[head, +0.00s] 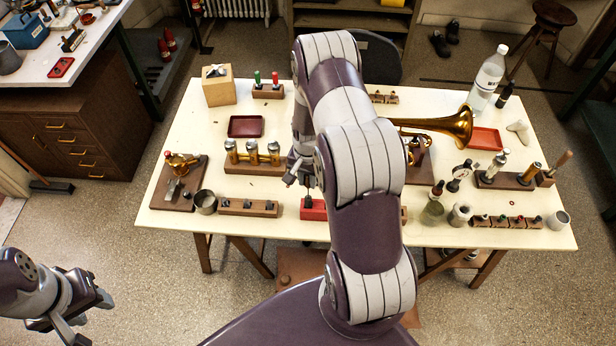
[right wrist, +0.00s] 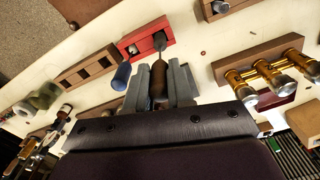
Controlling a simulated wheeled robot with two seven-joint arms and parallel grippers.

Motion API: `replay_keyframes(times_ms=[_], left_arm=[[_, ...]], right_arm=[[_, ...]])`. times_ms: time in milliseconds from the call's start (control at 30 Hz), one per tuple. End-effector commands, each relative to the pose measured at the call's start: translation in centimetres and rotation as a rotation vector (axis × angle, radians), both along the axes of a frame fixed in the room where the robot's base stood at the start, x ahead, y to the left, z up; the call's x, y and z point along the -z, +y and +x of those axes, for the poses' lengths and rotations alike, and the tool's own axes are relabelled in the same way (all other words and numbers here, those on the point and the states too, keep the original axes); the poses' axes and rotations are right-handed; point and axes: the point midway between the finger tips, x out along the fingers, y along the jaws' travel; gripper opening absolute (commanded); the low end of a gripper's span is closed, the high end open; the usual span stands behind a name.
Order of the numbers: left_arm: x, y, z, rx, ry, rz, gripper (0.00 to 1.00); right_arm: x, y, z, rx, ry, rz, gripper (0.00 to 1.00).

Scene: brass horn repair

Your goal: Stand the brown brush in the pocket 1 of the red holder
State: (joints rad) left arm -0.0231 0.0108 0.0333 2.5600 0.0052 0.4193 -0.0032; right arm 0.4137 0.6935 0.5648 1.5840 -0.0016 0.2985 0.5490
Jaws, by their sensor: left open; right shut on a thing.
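The red holder (head: 313,209) sits near the front edge of the white table, partly hidden by my right arm in the head view. In the right wrist view the red holder (right wrist: 146,45) shows dark openings in its top. My right gripper (right wrist: 158,78) is shut on the brown brush (right wrist: 158,82), and its fingers point at the holder. The brush's thin dark end overlaps the right-hand opening; I cannot tell whether it is inside. In the head view my right gripper (head: 299,172) is just above the holder. My left gripper (head: 76,318) is open and empty, off the table at lower left.
A blue handle (right wrist: 121,76) stands close beside my right gripper, near the holder's left end. A wooden block with slots (head: 248,207) and a metal cup (head: 205,202) are left of the holder. Brass valves (head: 252,152) stand behind it. A brass horn (head: 440,125) lies to the right.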

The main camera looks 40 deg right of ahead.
Motion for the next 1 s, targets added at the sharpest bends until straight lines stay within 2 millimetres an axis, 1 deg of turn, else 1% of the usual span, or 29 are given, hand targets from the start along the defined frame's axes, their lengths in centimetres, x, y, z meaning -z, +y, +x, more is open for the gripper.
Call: replay_keyframes(times_ms=[1000], left_arm=[[2.5, 0.0, 0.0, 0.000, 0.000, 0.000, 0.43]], right_arm=[[3.2, 0.0, 0.0, 0.000, 0.000, 0.000, 0.00]])
